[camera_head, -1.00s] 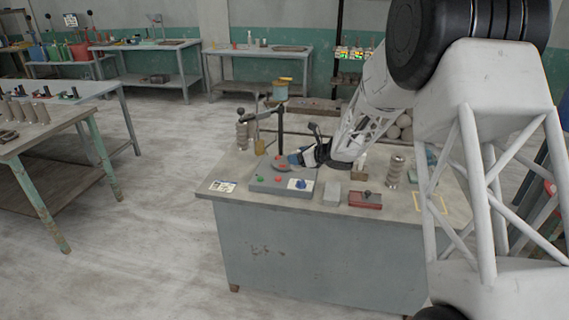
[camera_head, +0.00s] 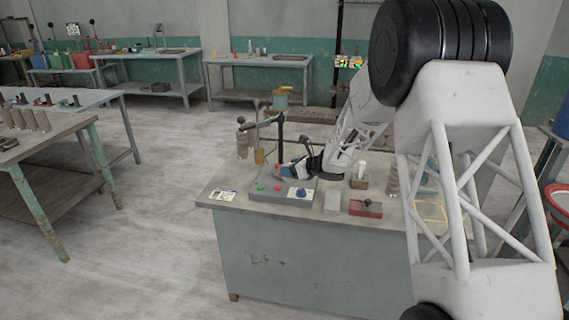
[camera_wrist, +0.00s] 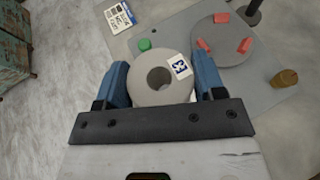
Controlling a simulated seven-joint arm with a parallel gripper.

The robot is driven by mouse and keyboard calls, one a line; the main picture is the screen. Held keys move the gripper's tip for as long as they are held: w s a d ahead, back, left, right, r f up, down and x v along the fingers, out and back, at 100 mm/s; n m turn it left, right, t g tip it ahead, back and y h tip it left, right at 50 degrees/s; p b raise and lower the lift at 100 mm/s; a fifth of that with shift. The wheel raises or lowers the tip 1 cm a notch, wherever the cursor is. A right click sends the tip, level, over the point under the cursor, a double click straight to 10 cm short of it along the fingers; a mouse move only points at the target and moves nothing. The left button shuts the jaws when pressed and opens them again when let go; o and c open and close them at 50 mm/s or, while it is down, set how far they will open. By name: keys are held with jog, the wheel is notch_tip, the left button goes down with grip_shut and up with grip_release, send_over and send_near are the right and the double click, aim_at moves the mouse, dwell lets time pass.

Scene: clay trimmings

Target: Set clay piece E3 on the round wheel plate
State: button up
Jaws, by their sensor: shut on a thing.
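A grey, ring-shaped clay piece (camera_wrist: 160,77) with a central hole sits between the blue fingers of my gripper (camera_wrist: 163,80). It carries a white label with a dark mark, too small to read surely. My gripper is shut on it, and in the head view my gripper (camera_head: 284,170) is low over the grey machine base. The round wheel plate (camera_wrist: 222,52) lies right of and beyond the piece in the wrist view, with several red lumps near its rim. The piece appears beside the plate, not over its middle. The height gap cannot be told.
A dark post (camera_head: 281,135) stands by the plate. A brown knob-like thing (camera_wrist: 286,78) is to the right.

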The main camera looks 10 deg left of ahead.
jog(key=w+a, duration=0.1)
jog(key=w, duration=0.3)
jog(key=w+a+f, duration=0.1)
jog(key=w+a, duration=0.1)
jog(key=w, duration=0.3)
jog(key=w+a, duration=0.2)
jog(key=w, duration=0.2)
jog(key=shift+w+a+f, duration=0.15)
jog(key=shift+a, duration=0.05)
jog(key=shift+f, duration=1.8)
jog(key=shift+f, duration=0.1)
jog(key=o, duration=1.1)
jog(key=shift+s+d+r, duration=0.2)
jog(key=shift+d+r, duration=0.2)
jog(key=shift+d, duration=0.15)
jog(key=shift+v, duration=5.4)
